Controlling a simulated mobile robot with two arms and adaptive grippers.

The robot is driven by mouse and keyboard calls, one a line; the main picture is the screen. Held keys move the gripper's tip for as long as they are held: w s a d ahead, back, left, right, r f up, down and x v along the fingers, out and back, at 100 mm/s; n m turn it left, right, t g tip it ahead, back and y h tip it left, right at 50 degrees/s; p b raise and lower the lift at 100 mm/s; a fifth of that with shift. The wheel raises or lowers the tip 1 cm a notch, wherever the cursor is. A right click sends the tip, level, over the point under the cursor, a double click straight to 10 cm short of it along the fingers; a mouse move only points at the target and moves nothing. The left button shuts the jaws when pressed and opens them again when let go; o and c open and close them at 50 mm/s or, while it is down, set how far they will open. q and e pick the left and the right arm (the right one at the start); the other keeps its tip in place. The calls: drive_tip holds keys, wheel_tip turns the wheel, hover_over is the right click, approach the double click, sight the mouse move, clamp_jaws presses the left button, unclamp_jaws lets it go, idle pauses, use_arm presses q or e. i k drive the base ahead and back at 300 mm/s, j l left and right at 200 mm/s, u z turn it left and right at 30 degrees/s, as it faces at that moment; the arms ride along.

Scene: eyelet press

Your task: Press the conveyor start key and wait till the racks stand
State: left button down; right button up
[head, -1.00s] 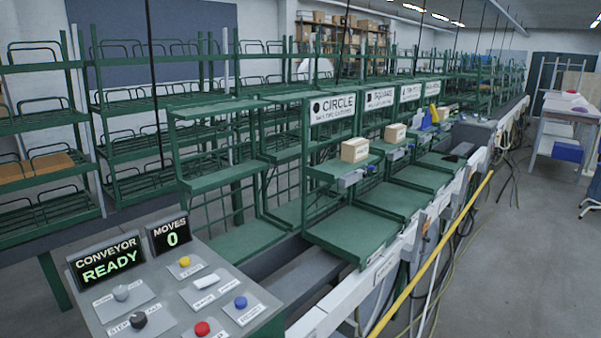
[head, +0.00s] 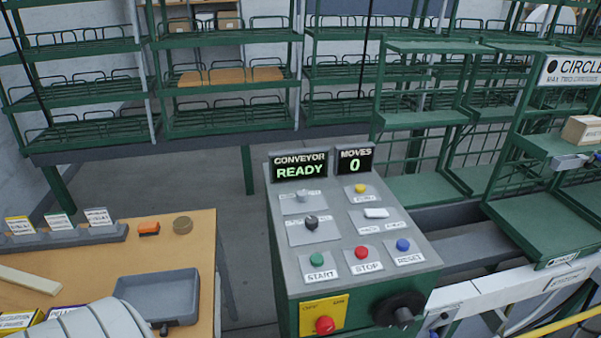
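The conveyor control panel (head: 335,232) stands in the middle of the head view. Its green start key (head: 316,259) is at the front left of the sloped top, labelled START. A red stop key (head: 362,253) and a blue reset key (head: 403,245) sit to its right. The conveyor display (head: 298,166) reads CONVEYOR READY, and the moves display (head: 355,161) reads 0. The green racks (head: 540,217) stand on the conveyor line at the right, one under a CIRCLE sign (head: 572,68). Neither gripper is in view.
A wooden table (head: 190,245) at the left holds a grey tray (head: 158,296), label cards and an orange block (head: 149,228). A red button on a yellow plate (head: 324,325) and a black rotary handle (head: 399,309) are on the panel's front. Green shelving fills the back.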

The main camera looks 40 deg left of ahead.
sight(317, 259)
drive_tip(key=u, duration=1.1)
